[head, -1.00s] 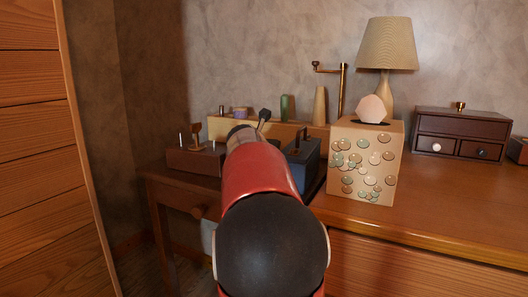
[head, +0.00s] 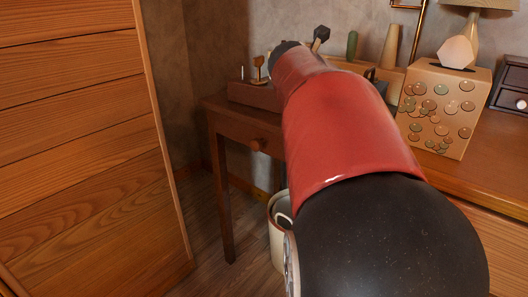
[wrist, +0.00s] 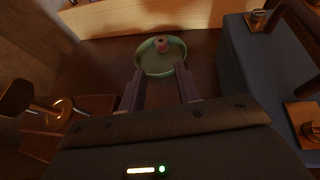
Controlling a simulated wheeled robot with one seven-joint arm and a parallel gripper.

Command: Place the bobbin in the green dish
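The green dish (wrist: 151,67) is a round, shallow dish on the dark wooden surface in the wrist view. A small pink piece that looks like the bobbin (wrist: 162,47) is inside it, near its far rim. My gripper (wrist: 160,70) has its two fingers apart, with nothing visible held between them. The fingers point at the near side of the dish; I cannot tell their height above it. In the head view my arm hides the dish and the bobbin.
A blue box (wrist: 255,85) stands close at right in the wrist view, and a pale wooden ledge (wrist: 145,17) lies behind the dish. Wooden pieces on a block (wrist: 65,110) are at left. The head view shows a tissue box (head: 448,105) and a white bin (head: 279,235) below the desk.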

